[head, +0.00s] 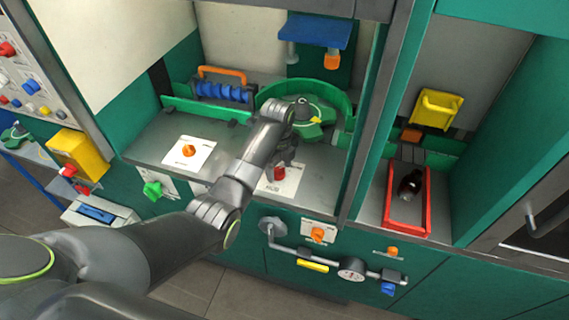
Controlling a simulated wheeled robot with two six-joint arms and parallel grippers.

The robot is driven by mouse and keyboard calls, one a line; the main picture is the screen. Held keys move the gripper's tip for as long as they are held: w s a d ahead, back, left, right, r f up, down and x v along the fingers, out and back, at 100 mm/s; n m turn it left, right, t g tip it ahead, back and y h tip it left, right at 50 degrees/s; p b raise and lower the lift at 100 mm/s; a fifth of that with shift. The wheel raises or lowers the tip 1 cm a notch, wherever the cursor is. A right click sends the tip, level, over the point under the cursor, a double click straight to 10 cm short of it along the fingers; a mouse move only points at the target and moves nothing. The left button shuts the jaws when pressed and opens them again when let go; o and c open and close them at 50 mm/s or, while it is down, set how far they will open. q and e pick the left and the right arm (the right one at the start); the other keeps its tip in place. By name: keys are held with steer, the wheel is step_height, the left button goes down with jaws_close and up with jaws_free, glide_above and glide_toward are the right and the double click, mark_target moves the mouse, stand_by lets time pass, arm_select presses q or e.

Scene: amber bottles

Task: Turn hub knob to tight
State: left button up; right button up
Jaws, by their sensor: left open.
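A red knob (279,174) sits on a white label plate (287,185) on the grey bench, in front of a green three-armed hub (318,131). The plate's lettering is too small to read with certainty. My left gripper (281,164) points down right at the red knob with its jaws open. The gripper hides part of the knob, and I cannot tell whether the fingers touch it. My right gripper is out of view.
An orange knob (189,150) on another white plate stands to the left. A curved green guard (338,96) rises behind the hub. A red tray (390,213) with a dark bottle (411,184) is at right, past a grey post. The bench between the plates is clear.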

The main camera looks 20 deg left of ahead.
arm_select(q)
steer(key=shift+f, duration=0.2)
steer(key=shift+s, duration=0.1)
steer(key=shift+s+a, duration=0.1)
steer(key=shift+a, duration=0.05)
steer(key=c, duration=1)
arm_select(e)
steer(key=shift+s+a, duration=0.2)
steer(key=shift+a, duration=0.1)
